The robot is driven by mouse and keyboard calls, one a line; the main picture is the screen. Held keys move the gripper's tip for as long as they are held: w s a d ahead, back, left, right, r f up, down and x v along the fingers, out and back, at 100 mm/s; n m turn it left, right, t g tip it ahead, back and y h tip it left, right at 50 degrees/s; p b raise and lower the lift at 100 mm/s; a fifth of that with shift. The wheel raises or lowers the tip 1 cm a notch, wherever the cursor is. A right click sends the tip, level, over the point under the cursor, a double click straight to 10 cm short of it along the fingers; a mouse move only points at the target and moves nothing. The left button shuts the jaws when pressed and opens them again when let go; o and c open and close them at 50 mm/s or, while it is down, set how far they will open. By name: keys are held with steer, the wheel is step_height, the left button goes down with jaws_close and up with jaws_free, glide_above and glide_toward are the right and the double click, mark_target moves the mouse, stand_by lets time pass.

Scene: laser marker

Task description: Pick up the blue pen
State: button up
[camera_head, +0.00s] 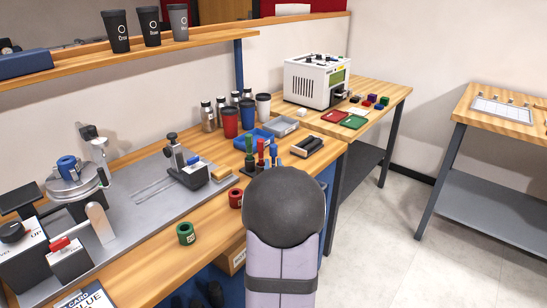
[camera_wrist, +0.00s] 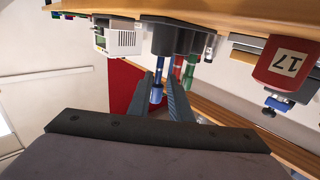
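The blue pen (camera_head: 273,153) stands upright in a dark holder, beside a red pen (camera_head: 260,149) and a green pen (camera_head: 249,155), just behind my rounded arm joint in the head view. The wrist view is upside down; there the blue pen (camera_wrist: 157,78) comes out of the dark grey holder (camera_wrist: 178,38) and reaches between the fingertips of my gripper (camera_wrist: 161,86). The fingers look open, one on each side of the pen, with a gap visible. The red pen (camera_wrist: 177,67) and green pen (camera_wrist: 189,73) are close to the right finger.
A blue tray (camera_head: 254,138), a grey tray (camera_head: 283,126) and several cups and bottles stand behind the pens.

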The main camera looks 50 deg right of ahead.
steer(key=shift+x, duration=1.3)
steer(key=shift+d, duration=0.1)
steer(key=shift+p+x, duration=0.4)
steer(key=shift+x, duration=2.1)
steer(key=shift+s+f, duration=0.1)
steer(key=shift+c, duration=0.5)
jaws_close()
